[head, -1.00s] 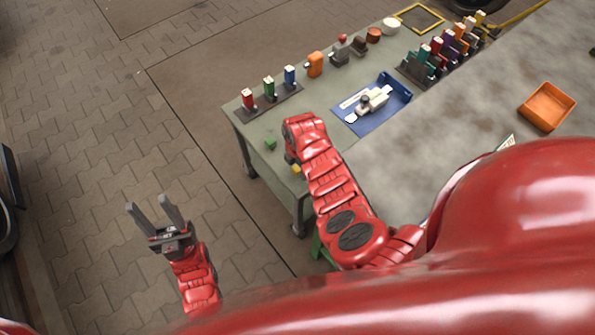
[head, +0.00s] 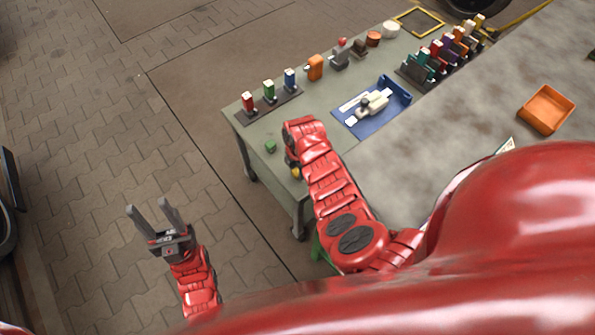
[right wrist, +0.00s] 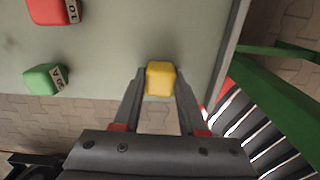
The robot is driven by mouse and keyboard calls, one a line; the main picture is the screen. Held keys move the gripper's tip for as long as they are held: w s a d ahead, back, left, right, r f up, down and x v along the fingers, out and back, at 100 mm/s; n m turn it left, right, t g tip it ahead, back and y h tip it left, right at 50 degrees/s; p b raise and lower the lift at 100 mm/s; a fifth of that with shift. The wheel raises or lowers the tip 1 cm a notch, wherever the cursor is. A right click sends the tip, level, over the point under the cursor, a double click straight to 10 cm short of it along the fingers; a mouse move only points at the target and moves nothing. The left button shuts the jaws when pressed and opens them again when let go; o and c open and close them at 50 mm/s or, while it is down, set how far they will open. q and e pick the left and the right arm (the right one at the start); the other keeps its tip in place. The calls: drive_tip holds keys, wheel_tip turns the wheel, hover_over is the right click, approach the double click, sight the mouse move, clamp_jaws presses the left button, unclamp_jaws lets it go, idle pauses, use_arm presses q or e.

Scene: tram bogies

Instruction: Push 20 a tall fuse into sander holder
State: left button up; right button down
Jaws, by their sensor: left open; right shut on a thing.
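A yellow fuse (right wrist: 161,79) is between the fingertips of my right gripper (right wrist: 160,92), which is shut on it at the table's edge. In the head view only a small part of the yellow fuse (head: 295,173) shows beside my right arm, and the right fingers are mostly hidden. Its rating is not visible. Red, green and blue pieces (head: 269,91) stand upright in a dark strip on the table; their labels are too small to read, so I cannot tell which is the sander holder. My left gripper (head: 150,207) is open and empty over the floor.
A green block marked 30 A (right wrist: 44,79) and a red one marked 10 (right wrist: 52,10) lie left of the right gripper. A blue tray (head: 379,126), an orange bin (head: 546,109) and a rack of coloured pieces (head: 416,74) stand further right.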

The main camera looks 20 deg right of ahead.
drive_tip(key=shift+r, duration=0.15)
drive_tip(key=shift+r+p, duration=0.35)
drive_tip(key=shift+r, duration=0.25)
drive_tip(key=shift+r+p, duration=0.4)
drive_tip(key=shift+r, duration=0.55)
drive_tip(key=a, duration=0.1)
drive_tip(key=s+a+p, duration=0.1)
drive_tip(key=shift+s+a+r, duration=0.2)
drive_tip(key=shift+a+r, duration=0.2)
drive_tip(key=s+a, duration=0.6)
drive_tip(key=a, duration=0.5)
drive_tip(key=shift+a+r, duration=0.2)
drive_tip(key=shift+r, duration=0.2)
drive_tip(key=w+d+r+m, duration=0.3)
drive_tip(key=d+r+m, duration=0.2)
drive_tip(key=m, duration=0.5)
drive_tip(key=w+d+r+m, duration=0.4)
drive_tip(key=d+r+m, duration=0.1)
drive_tip(key=d+m, duration=0.4)
drive_tip(key=m, duration=0.2)
drive_tip(key=shift+d+r+m, duration=0.15)
drive_tip(key=shift+m, duration=0.15)
